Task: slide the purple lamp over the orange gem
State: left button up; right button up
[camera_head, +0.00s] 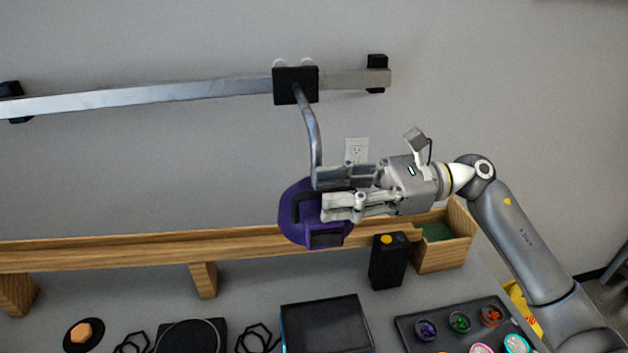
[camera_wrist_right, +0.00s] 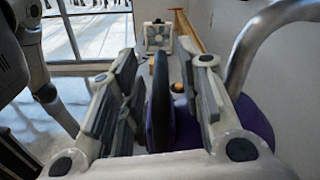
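The purple lamp (camera_head: 296,215) hangs by a curved metal arm (camera_head: 311,130) from a black slider block (camera_head: 295,85) on the wall rail. My right gripper (camera_head: 324,193) is at the lamp head, its two fingers apart. In the right wrist view a dark upright plate (camera_wrist_right: 161,100) of the lamp stands between the fingers, with a visible gap at the left finger. The orange gem (camera_head: 81,332) lies on a black disc at the lower left, well left of the lamp. A small orange spot, likely the gem, also shows in the right wrist view (camera_wrist_right: 181,87). My left gripper is not in view.
The metal rail (camera_head: 150,97) runs left from the slider to a black end bracket (camera_head: 13,101). A wooden shelf (camera_head: 130,247) runs below it. A black box with a yellow button (camera_head: 388,262), a wooden bin (camera_head: 443,258) and a tray of coloured pieces (camera_head: 409,326) are at the right.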

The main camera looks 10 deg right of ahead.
aim_at(303, 197)
jog(key=shift+a+r, duration=0.15)
jog(key=shift+a, duration=0.65)
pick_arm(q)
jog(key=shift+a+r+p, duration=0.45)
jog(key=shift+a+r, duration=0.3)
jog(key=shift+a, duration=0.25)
pick_arm(e)
jog(key=shift+a+f, duration=0.2)
jog(key=shift+a, duration=0.5)
jog(key=shift+c, duration=0.2)
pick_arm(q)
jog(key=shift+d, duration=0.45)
pick_arm(e)
grip_shut()
